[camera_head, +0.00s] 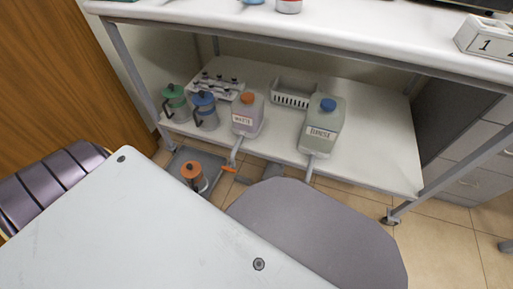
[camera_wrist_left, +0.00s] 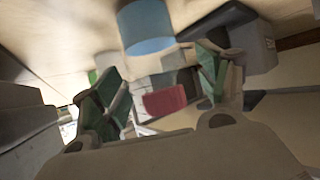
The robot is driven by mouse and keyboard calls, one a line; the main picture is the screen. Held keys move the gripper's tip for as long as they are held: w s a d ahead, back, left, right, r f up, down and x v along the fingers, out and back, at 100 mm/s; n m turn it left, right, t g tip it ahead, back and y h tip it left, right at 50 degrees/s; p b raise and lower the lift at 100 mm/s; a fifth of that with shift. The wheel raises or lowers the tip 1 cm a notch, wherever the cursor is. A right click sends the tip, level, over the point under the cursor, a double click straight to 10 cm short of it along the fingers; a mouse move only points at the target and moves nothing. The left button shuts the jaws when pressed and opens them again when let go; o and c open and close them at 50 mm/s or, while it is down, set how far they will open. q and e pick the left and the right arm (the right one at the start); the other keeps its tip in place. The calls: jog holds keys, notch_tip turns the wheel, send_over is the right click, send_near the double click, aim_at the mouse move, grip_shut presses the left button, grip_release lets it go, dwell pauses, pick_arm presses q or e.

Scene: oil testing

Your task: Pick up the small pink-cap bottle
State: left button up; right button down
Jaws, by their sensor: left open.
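My left gripper (camera_wrist_left: 158,75) shows in the left wrist view with its two green-padded fingers spread apart. A blurred dark-pink or red patch (camera_wrist_left: 166,99) shows between the fingers, beyond them; I cannot tell whether it is a bottle cap. Nothing is seen held in the fingers. In the head view I cannot make out a small pink-cap bottle. Neither gripper shows in the head view.
On the lower shelf (camera_head: 369,174) stand a waste bottle with an orange cap (camera_head: 247,116), a bottle with a blue cap (camera_head: 321,126), green-lidded (camera_head: 175,101) and blue-lidded (camera_head: 205,110) jugs and a white basket (camera_head: 291,94). An orange-lidded container (camera_head: 194,178) stands low on a grey tray.

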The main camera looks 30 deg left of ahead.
pick_arm(q)
jog(key=c, duration=1.2)
jog(key=shift+c, duration=0.3)
jog(key=shift+r, duration=0.2)
